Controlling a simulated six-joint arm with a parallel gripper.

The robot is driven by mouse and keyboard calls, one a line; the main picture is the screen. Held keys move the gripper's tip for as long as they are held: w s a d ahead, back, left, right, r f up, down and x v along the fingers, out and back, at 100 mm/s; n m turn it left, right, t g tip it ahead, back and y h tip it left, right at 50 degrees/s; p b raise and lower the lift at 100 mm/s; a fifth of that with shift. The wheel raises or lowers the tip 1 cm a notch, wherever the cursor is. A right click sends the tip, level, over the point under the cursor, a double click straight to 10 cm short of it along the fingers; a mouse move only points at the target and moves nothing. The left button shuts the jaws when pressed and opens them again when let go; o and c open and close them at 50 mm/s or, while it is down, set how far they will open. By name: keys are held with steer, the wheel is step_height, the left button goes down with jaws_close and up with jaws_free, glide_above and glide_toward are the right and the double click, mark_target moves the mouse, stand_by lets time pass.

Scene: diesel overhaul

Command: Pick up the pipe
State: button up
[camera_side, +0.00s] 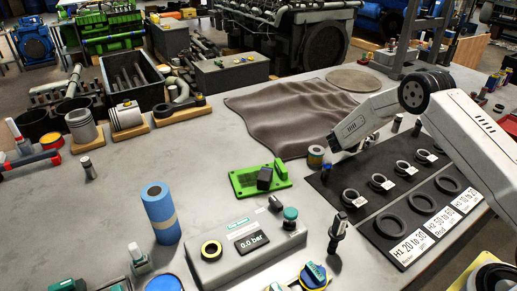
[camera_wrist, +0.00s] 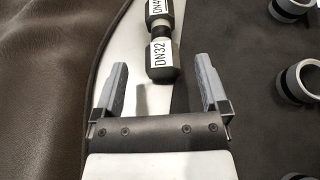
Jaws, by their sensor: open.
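A curved grey pipe (camera_side: 178,86) lies at the back left of the bench in the side view, by the dark bin. I cannot be sure it is the pipe meant. My gripper (camera_wrist: 160,64) is open, its two grey fingers spread apart. The fingers are hard to make out there.
Rings and labelled cards lie on the black mat (camera_side: 385,232). A brown cloth (camera_side: 285,112) covers the back middle. A pressure unit (camera_side: 245,250), blue roll (camera_side: 161,213) and green block (camera_side: 260,180) stand in front. The left-middle bench is mostly clear.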

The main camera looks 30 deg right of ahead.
mark_target(369, 139)
steer(key=shift+x, duration=2.65)
steer(key=shift+f, duration=0.1)
jaws_close()
